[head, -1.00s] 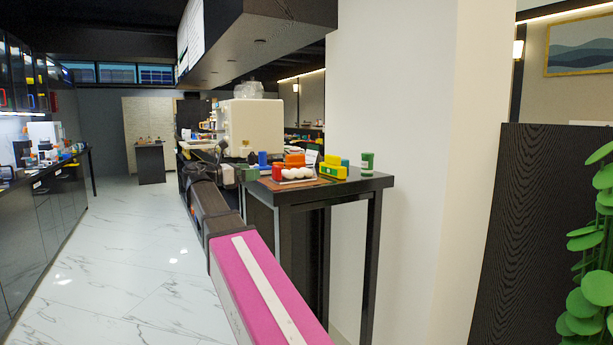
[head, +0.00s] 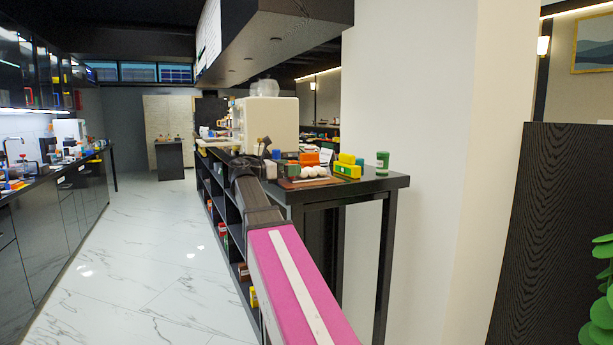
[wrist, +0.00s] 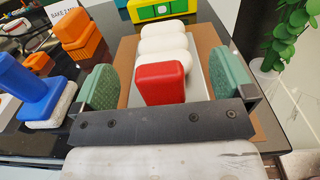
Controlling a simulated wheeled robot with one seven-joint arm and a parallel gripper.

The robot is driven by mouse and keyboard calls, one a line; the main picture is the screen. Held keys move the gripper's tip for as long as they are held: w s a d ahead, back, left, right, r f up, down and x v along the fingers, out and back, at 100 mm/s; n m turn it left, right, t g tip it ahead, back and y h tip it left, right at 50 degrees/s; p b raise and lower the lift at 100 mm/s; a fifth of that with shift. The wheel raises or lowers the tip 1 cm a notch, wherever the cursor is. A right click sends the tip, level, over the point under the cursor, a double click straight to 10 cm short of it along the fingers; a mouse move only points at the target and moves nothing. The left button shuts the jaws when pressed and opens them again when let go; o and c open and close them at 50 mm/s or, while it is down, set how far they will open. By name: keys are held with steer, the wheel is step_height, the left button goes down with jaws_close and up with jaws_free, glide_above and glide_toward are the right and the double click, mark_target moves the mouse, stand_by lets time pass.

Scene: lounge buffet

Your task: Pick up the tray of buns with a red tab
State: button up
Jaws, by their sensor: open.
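The tray of buns (wrist: 199,82) is a pale, narrow tray with a row of white buns (wrist: 165,42) and a red tab (wrist: 163,84) at its near end. My gripper (wrist: 160,86) is open, with one green finger pad on each side of the red tab. Gaps show between the pads and the tab, and neither pad visibly touches it. In the head view the buns (head: 313,171) show on the dark counter, with my gripper (head: 281,171) at their left end. The red tab is hidden there.
A brown mat (wrist: 252,118) lies under the tray. A green can (head: 382,162) stands on the counter (head: 385,183) at right.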

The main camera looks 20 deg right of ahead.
steer(key=shift+d, duration=1.45)
steer(key=c, duration=1)
steer(key=shift+w+r, duration=0.1)
steer(key=shift+r, duration=0.65)
step_height(320, 180, up, 3)
steer(key=shift+f, duration=0.15)
steer(key=s+a+r, duration=0.2)
steer(key=a, duration=0.1)
steer(key=s+a+r, duration=0.2)
steer(key=s+a, duration=0.1)
steer(key=s+a+r, duration=0.2)
steer(key=a, duration=0.1)
steer(key=shift+s+a+r, duration=0.1)
steer(key=shift+s+r, duration=0.1)
steer(key=shift+r, duration=0.2)
